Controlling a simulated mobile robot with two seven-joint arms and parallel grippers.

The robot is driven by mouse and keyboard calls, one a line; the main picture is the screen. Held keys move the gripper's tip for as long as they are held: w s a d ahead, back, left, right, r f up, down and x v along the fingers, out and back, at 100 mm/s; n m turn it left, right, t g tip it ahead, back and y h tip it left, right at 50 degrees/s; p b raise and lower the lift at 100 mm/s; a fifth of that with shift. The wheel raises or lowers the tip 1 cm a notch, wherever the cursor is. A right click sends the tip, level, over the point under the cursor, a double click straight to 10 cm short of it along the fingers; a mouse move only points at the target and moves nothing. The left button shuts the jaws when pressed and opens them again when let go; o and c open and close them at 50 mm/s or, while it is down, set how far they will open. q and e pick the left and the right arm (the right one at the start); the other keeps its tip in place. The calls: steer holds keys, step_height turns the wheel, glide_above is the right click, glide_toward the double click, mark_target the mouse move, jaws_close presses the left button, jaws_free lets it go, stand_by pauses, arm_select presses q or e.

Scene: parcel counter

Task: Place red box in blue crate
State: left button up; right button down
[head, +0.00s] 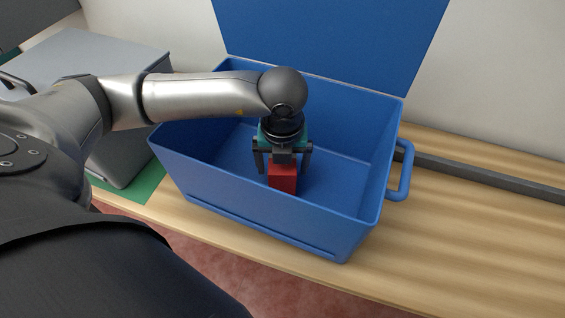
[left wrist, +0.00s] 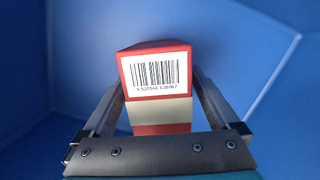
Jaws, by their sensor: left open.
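The blue crate (head: 345,190) stands on the wooden counter with its lid (head: 335,35) raised at the back. The red box (head: 283,180) is inside the crate, near the front wall; its lower part is hidden by that wall. My left gripper (head: 283,165) reaches down into the crate above the red box, fingers open on either side of it. In the left wrist view the red box (left wrist: 157,85) shows a white barcode label and sits between the spread fingers, with blue crate walls around. My right gripper is not in view.
A grey container (head: 110,150) stands left of the crate on a green mat (head: 140,187). A blue handle (head: 403,172) sticks out from the crate's right side. A grey rail (head: 480,175) runs along the back. The counter (head: 470,240) at right is clear.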

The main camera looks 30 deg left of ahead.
arm_select(q)
steer(key=shift+r, duration=0.45)
steer(key=r, duration=0.3)
steer(key=r+p, duration=0.1)
steer(key=r, duration=0.2)
steer(key=s+r+p, duration=0.1)
steer(key=r, duration=0.2)
steer(key=shift+s+d+r, duration=0.1)
steer(key=shift+d+r, duration=0.3)
steer(key=shift+s+r+p, duration=0.15)
steer(key=shift+r+p, duration=0.25)
steer(key=shift+r, duration=0.35)
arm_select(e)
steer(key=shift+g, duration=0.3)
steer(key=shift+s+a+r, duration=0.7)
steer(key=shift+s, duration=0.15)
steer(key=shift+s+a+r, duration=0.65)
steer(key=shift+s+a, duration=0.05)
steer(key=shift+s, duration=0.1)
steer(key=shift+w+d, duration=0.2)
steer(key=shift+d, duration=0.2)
